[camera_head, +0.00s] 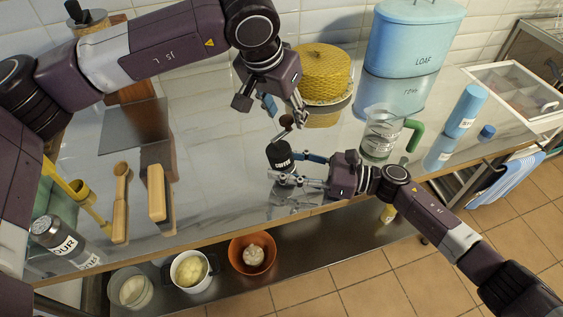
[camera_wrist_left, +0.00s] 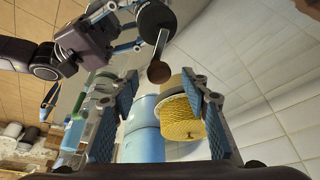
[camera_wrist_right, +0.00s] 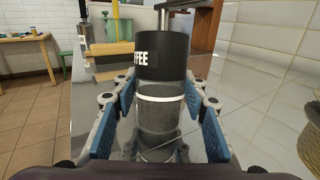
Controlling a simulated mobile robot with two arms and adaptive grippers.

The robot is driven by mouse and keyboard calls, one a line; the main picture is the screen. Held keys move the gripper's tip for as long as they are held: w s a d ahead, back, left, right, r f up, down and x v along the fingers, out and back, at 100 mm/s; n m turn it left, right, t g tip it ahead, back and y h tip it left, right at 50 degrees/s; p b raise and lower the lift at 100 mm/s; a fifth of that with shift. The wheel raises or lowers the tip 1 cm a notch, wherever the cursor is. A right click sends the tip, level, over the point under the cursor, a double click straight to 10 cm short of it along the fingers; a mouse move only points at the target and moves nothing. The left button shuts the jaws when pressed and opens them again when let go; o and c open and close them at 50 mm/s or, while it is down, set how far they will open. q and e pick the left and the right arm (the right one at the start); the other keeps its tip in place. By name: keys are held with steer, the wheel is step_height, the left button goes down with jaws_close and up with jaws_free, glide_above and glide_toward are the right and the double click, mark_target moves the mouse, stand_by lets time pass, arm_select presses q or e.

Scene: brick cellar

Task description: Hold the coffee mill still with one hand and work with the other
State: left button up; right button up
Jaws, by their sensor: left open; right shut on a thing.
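The coffee mill (camera_head: 279,156) stands on the glossy counter, with a black top lettered in white and a clear lower body. Its crank ends in a brown knob (camera_head: 286,121), which also shows in the left wrist view (camera_wrist_left: 158,72). My right gripper (camera_head: 283,178) is shut around the mill's lower body; in the right wrist view the mill (camera_wrist_right: 161,95) stands upright between the blue pads. My left gripper (camera_head: 270,108) is open and empty, above and just left of the knob, apart from it. In the left wrist view the knob lies beyond the open fingers.
A yellow woven cover (camera_head: 324,72), a blue loaf bin (camera_head: 413,40) and a glass jug with green handle (camera_head: 381,135) stand behind and right. A wooden brush (camera_head: 156,192) and a spoon (camera_head: 120,200) lie left. The counter's front edge is near the mill.

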arm_select(q)
steer(key=shift+r, duration=3.45)
arm_select(e)
steer(key=shift+a+r, duration=0.1)
steer(key=o, duration=1.4)
steer(key=shift+c, duration=0.2)
steer(key=v, duration=1.2)
arm_select(q)
steer(key=shift+f, duration=0.1)
